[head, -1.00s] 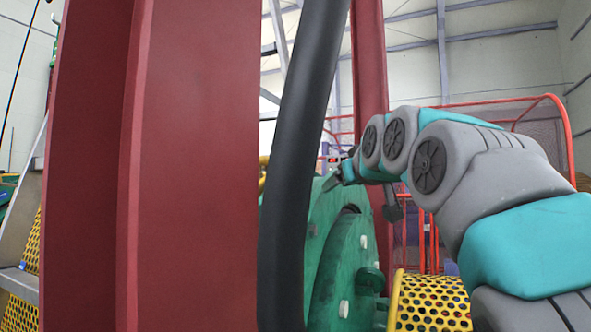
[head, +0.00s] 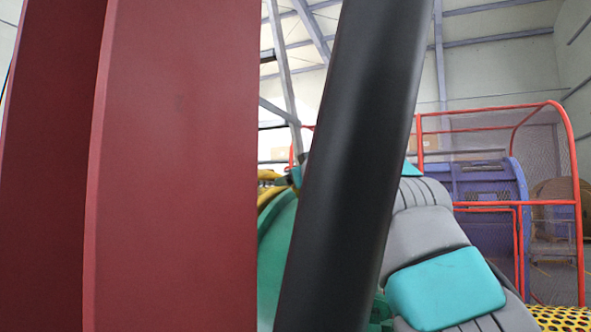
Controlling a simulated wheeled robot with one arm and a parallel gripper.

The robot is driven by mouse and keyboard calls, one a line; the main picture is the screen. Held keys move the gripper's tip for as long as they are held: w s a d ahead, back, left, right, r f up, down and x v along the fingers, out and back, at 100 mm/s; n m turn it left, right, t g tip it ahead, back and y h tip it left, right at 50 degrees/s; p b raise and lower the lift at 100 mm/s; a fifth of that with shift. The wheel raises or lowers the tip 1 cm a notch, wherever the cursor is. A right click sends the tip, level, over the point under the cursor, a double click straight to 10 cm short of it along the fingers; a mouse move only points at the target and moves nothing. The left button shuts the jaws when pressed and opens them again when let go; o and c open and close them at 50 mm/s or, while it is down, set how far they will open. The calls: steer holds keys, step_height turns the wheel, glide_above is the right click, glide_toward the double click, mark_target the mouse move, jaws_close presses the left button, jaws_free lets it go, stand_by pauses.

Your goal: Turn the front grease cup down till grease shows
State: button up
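I cannot make out the front grease cup in the head view. A green machine part (head: 276,232) shows in the narrow gap between the red upright and a thick black tube. My arm, grey and teal, rises from the lower right and passes behind the black tube (head: 350,160). A small teal and dark piece shows left of the tube, above the green part. It may be the end of my arm, but I cannot tell. My gripper's fingers cannot be made out, nor what they touch.
A large red upright (head: 180,160) fills the left side, close to the camera. A red-framed mesh guard (head: 548,200) stands at the right, with a purple drum (head: 490,190) behind it. Yellow perforated metal (head: 560,318) shows at the lower right.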

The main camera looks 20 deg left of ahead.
steer(key=shift+w+a, duration=0.3)
steer(key=shift+w, duration=0.15)
jaws_close()
stand_by(0.5)
